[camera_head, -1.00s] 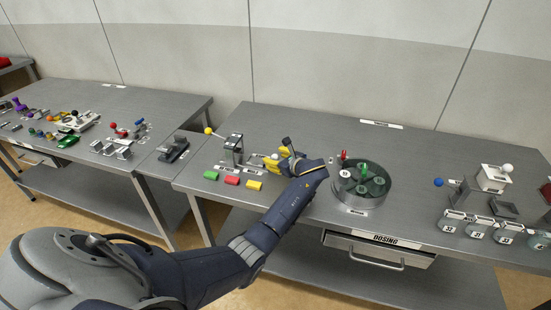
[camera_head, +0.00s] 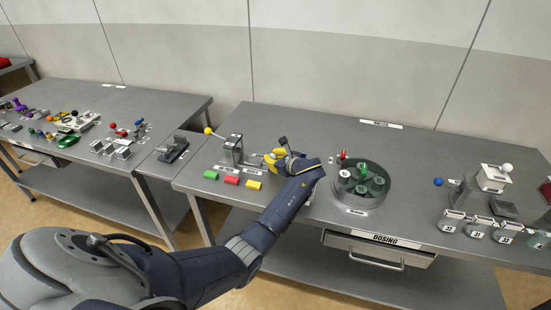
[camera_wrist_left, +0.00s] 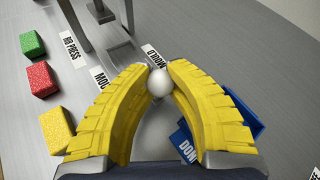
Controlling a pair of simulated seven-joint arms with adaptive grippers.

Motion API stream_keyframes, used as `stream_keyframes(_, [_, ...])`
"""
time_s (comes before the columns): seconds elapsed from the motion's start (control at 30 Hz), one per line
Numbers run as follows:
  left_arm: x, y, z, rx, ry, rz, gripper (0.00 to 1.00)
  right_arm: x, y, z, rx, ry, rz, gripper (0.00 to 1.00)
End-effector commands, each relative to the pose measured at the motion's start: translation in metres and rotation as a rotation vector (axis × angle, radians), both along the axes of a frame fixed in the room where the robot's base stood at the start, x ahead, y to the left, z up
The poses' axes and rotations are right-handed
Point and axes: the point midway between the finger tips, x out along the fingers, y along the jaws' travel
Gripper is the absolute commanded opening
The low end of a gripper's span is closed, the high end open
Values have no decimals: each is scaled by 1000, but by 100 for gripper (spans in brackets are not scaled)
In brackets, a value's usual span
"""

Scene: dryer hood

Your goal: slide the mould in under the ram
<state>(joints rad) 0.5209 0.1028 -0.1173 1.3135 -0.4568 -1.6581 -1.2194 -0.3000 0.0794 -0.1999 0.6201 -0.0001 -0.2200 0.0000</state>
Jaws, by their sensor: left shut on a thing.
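My left gripper (camera_head: 267,158) comes in from the right of the small press (camera_head: 235,147). In the left wrist view its yellow fingers (camera_wrist_left: 160,80) are closed around a white ball knob (camera_wrist_left: 160,82). The mould's body cannot be made out clearly behind the fingers, and how the knob joins it is hidden. The press has a lever with a yellow ball (camera_head: 208,131). In the wrist view the press parts (camera_wrist_left: 82,38) are at the top, cut off, so the ram is not clearly seen. My right gripper is not in view.
Green (camera_head: 211,174), red (camera_head: 231,180) and yellow (camera_head: 254,185) blocks lie in front of the press. A blue tray (camera_wrist_left: 250,120) is beside the fingers. A round carousel (camera_head: 358,199) stands to the right. The table (camera_head: 300,125) behind is mostly clear.

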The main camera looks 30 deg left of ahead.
Motion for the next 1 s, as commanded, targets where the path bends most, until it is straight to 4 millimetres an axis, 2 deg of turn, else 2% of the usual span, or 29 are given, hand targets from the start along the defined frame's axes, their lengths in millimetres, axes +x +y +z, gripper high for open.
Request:
stream_keyframes(0.03, [-4,17,1,6,-2,7,0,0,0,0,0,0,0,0])
stream_keyframes(0.1, [-10,35,2,7,-2,9,0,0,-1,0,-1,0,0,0])
stream_keyframes(0.3, [-20,74,2,6,-1,5,0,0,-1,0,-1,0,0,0])
stream_keyframes(0.43, [-23,84,3,6,-3,4,0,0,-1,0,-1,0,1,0])
stream_keyframes(0.73, [-23,87,4,7,-2,7,0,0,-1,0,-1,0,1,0])
stream_keyframes(0.77, [-24,87,4,8,-3,7,18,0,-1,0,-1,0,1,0])
stream_keyframes(1.0, [-23,86,3,6,-1,5,46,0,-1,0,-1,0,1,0])
